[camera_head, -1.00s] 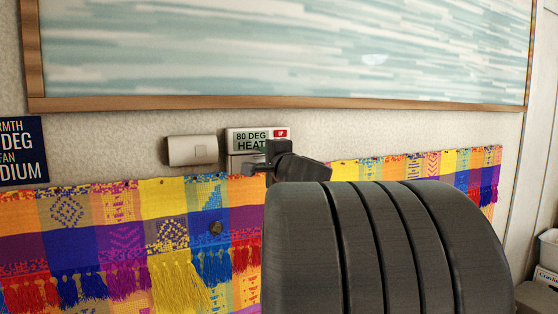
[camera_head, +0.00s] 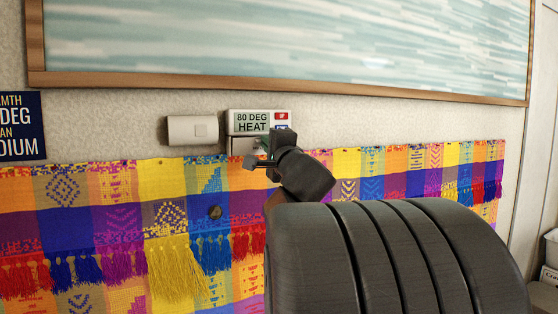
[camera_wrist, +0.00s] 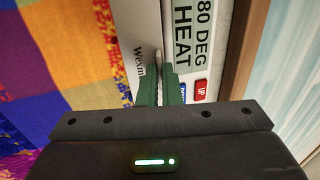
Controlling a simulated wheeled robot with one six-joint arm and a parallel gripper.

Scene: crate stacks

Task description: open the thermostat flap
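The thermostat (camera_head: 232,122) is a white box on the wall with a label reading "80 DEG HEAT". It has a red UP button and a blue button at its right side. Its flap (camera_head: 237,146) is the pale panel under the label, partly hidden by my gripper. In the wrist view the flap (camera_wrist: 132,35) is grey with partly hidden lettering. My gripper (camera_wrist: 159,70) has its two green fingers close together around a thin pale lip at the flap's edge. In the head view my gripper (camera_head: 262,162) is at the thermostat's lower right and mostly hides the contact.
A blank white box (camera_head: 192,130) is on the wall left of the thermostat. A colourful fringed cloth (camera_head: 110,210) hangs just below. A wood-framed picture (camera_head: 280,40) is above, and a dark blue sign (camera_head: 20,125) is at far left.

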